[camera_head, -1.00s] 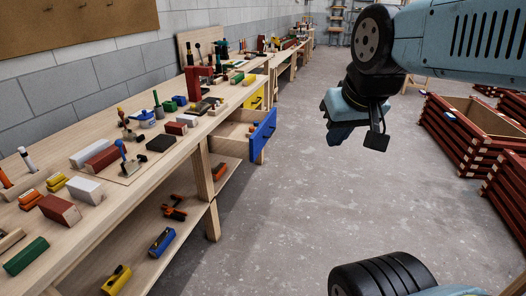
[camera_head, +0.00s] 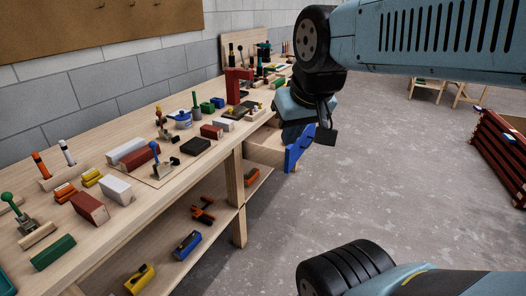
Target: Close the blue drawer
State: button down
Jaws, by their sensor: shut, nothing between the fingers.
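The blue drawer (camera_head: 299,148) is pulled out from under the workbench top. Its blue front faces the aisle and part of its pale wooden side shows behind it. My gripper (camera_head: 310,130) is at the upper edge of the blue front in the picture and hides part of it. Whether it touches the drawer or is only in front of it, I cannot tell. The gripper is shut and holds nothing.
The workbench (camera_head: 85,229) runs along the left, with many blocks and tools on it and on its lower shelf. A stack of dark red battens (camera_head: 499,150) stands at the right. The concrete floor (camera_head: 400,190) between them is clear.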

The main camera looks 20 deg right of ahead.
aim_at(268, 133)
jog(key=u, duration=0.05)
jog(key=i, duration=1)
jog(key=z, duration=0.55)
